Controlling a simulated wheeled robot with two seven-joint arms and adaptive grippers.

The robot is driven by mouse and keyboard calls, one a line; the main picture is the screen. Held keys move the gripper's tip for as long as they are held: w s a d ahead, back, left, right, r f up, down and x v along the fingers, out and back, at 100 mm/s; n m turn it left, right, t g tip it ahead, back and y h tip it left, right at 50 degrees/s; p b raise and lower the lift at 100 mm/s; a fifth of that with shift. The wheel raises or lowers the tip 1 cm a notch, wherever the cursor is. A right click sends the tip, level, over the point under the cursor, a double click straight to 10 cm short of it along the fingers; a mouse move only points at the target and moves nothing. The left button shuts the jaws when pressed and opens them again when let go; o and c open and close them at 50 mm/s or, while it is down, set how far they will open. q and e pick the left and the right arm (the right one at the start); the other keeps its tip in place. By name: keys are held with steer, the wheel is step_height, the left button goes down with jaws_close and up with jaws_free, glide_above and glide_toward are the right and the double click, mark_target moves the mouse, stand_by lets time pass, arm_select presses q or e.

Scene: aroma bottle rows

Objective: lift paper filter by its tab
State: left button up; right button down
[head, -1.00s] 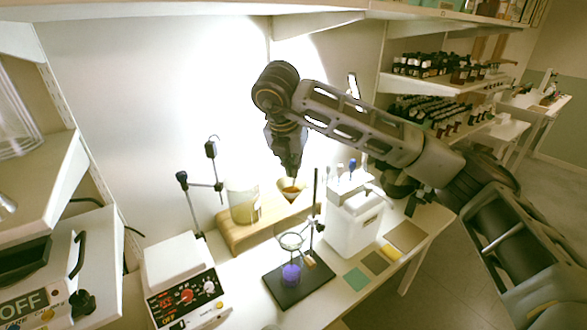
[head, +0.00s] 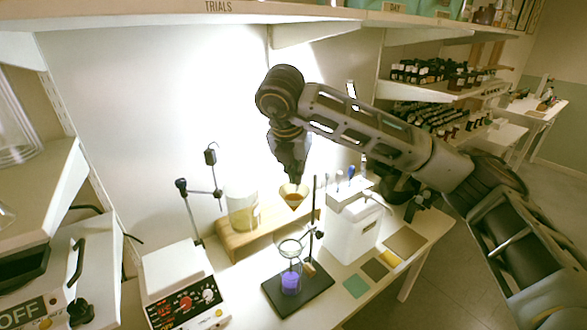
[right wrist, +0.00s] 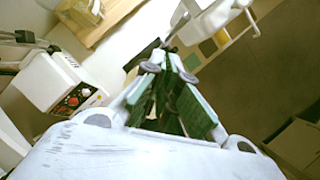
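The paper filter (head: 293,197) is a pale cone with brown inside, point down, near the right end of the wooden stand (head: 233,243) in the head view. My right gripper (head: 294,180) points down with its fingertips at the cone's upper rim. The tab is hidden or too small to make out. In the right wrist view, my right gripper's green-padded fingers (right wrist: 168,72) come close together at the tips; I cannot tell whether they pinch the tab. The filter is not clearly visible there. My left gripper is out of view.
A glass jar (head: 242,213) stands on the wooden stand. In front is a black-based ring stand (head: 312,287) with a flask of purple liquid (head: 290,283). A white box (head: 352,232) stands to the right and a hotplate (head: 183,290) to the left. A shelf runs overhead.

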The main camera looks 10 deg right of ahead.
steer(key=shift+s+d, duration=0.25)
steer(key=shift+s, duration=0.35)
steer(key=shift+s+d, duration=0.25)
steer(key=shift+s, duration=0.35)
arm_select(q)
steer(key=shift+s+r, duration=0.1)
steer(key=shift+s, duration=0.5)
arm_select(e)
steer(key=s+d, duration=0.4)
steer(key=s, duration=0.5)
steer(key=shift+s, duration=0.4)
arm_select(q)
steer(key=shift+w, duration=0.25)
